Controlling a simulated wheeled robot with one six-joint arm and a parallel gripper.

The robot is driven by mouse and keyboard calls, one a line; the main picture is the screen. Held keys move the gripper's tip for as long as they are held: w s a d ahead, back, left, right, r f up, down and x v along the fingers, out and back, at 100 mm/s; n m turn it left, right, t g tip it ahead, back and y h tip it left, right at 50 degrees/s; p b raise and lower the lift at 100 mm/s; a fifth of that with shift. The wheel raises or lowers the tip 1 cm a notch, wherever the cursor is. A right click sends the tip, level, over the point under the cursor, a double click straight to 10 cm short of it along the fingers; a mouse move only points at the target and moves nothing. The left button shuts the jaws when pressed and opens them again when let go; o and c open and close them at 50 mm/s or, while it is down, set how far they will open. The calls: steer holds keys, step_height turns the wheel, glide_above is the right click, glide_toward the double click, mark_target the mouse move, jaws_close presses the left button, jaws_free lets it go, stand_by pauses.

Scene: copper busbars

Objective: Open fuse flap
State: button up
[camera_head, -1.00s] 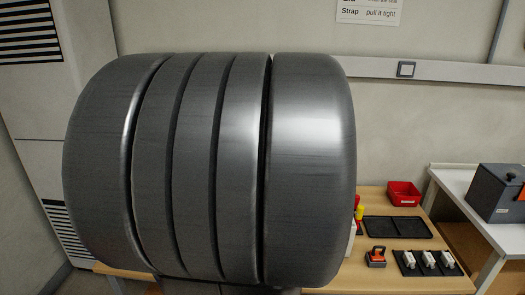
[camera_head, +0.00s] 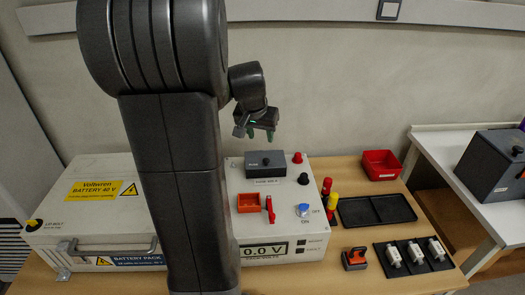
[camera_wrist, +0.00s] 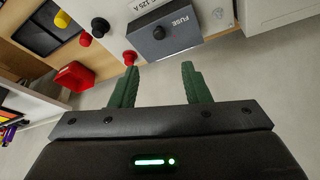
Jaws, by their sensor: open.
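The fuse flap (camera_head: 265,164) is a dark grey box-like cover with a small black knob, at the back of a white panel (camera_head: 232,185). It looks closed. In the wrist view the grey fuse flap (camera_wrist: 163,36) shows upside down, with FUSE lettering and the knob on its top. My gripper (camera_head: 261,136) hangs above and behind the fuse flap, apart from it. In the wrist view its two green fingers (camera_wrist: 158,75) are spread apart with nothing between them.
The panel also carries a red knob (camera_head: 297,158), a black knob (camera_head: 303,179), an orange-red holder (camera_head: 248,203), a blue switch (camera_head: 303,210) and a display (camera_head: 264,250). A battery pack (camera_head: 100,215) stands left. A red bin (camera_head: 381,164) and black trays lie right.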

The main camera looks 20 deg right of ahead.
mark_target(266, 160)
steer(key=x, duration=1.3)
steer(key=shift+s+a+f+b, duration=0.1)
steer(key=shift+f+b, duration=0.05)
steer(key=shift+b, duration=0.15)
jaws_close()
